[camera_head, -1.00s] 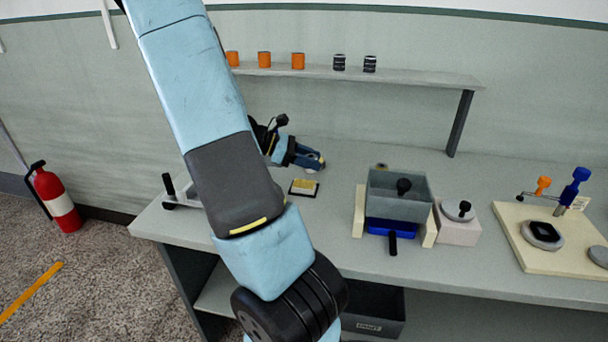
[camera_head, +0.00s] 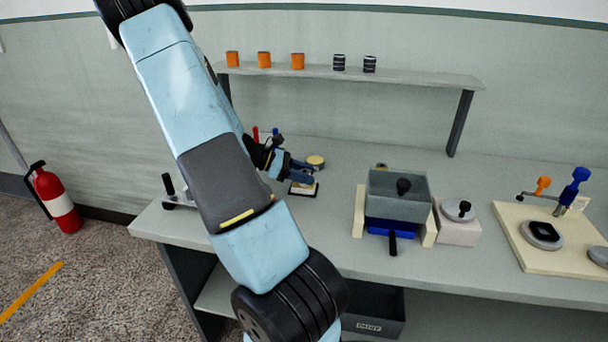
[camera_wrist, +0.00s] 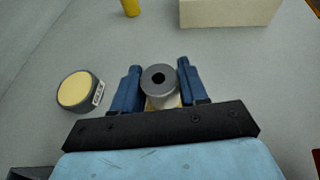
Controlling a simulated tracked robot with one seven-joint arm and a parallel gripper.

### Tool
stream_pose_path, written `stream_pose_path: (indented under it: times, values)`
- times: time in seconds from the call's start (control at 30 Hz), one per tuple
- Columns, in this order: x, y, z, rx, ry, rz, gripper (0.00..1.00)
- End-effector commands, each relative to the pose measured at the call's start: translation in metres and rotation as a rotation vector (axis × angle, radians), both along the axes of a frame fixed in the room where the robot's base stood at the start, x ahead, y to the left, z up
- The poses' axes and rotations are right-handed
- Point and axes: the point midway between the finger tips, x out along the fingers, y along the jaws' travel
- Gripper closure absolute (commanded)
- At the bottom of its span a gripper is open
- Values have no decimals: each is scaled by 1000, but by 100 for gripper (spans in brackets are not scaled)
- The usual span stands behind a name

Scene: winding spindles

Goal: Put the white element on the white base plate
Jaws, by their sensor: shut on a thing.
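The element sits between the two blue fingers in the wrist view. In the head view the fingers hide most of it. A small square plate (camera_head: 303,192) with a dark edge and cream top lies under the gripper. Some of its yellowish surface shows below the element in the wrist view. I cannot tell whether element and plate touch. A larger cream base plate (camera_head: 575,264) lies at the right; I cannot tell which plate the task means.
A round dark disc (camera_wrist: 77,91) with a yellow top lies left of my gripper in the wrist view. A grey box stand (camera_head: 398,205) with cream posts stands to the right. A shelf (camera_head: 420,77) with small cylinders is behind. The tabletop between is clear.

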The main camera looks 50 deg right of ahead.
Motion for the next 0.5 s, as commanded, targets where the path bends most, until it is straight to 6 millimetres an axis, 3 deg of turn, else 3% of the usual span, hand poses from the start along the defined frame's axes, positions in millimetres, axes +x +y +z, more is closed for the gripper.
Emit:
stream_pose_path:
  times: [0.2,0.23,0.5]
  values:
    - [0,0,-2,0,1,0,87]
    - [0,0,-2,0,0,0,55]
    - [0,0,-2,-1,1,0,31]
